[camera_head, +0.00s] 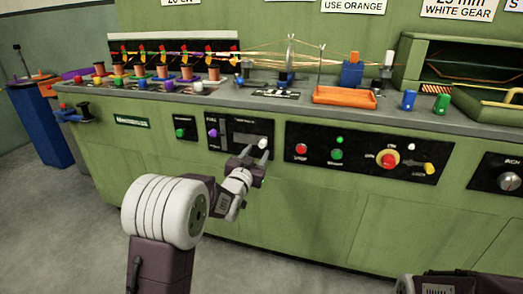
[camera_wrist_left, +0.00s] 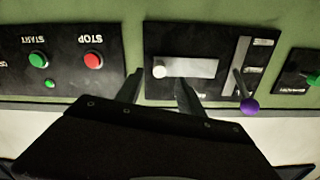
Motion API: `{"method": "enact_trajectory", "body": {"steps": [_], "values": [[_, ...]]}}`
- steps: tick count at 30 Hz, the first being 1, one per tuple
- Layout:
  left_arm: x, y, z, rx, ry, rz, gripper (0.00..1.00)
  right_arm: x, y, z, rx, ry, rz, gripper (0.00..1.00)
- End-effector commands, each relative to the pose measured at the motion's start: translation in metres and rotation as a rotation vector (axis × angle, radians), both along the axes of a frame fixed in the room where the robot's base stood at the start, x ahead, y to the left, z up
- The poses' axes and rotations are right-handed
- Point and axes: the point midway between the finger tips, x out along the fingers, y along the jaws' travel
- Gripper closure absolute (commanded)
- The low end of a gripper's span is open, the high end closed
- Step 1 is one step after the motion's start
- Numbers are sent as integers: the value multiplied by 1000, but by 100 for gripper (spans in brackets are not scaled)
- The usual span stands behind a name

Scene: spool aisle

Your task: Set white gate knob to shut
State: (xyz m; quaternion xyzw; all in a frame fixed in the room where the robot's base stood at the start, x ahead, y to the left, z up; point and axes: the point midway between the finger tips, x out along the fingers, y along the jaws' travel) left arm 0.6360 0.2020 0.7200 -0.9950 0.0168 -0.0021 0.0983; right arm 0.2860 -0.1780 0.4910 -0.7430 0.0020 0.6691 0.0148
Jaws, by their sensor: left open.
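The white gate knob (camera_head: 263,143) is at the right end of a pale slot plate on a black panel in the green machine's front. In the left wrist view, which is upside down, the white knob (camera_wrist_left: 159,72) sits at the left end of its pale plate (camera_wrist_left: 195,68). My left gripper (camera_head: 254,155) is open in front of the panel, close to the knob. In the wrist view its fingertips (camera_wrist_left: 158,77) lie to either side of the knob. I cannot tell if either finger touches it.
A purple-knobbed lever (camera_head: 213,133) is left of the slot. A green knob (camera_head: 180,133) is farther left. To the right are a red button (camera_head: 301,148), a green button (camera_head: 337,154) and a yellow-handled switch (camera_head: 429,168). An orange tray (camera_head: 344,96) is on the ledge above.

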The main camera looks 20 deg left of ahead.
Motion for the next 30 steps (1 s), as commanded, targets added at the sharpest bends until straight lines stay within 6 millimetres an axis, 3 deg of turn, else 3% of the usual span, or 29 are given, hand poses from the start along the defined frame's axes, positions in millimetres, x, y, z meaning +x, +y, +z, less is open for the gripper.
{"method": "enact_trajectory", "body": {"steps": [3,9,19,20,24,30], "values": [[25,-1,-5,1,-3,-2,55,0,0,-13,0,1,0,55],[51,-2,-3,0,-1,-1,55,0,0,-20,0,1,0,55],[56,-2,-1,-1,1,-1,55,0,0,-20,0,1,0,55],[56,-2,-1,-1,1,-1,61,0,0,-20,0,1,0,55],[56,-2,-1,0,1,-1,100,0,0,-20,0,1,0,55],[56,-2,-1,0,1,-1,100,0,0,-20,0,1,0,55]]}}
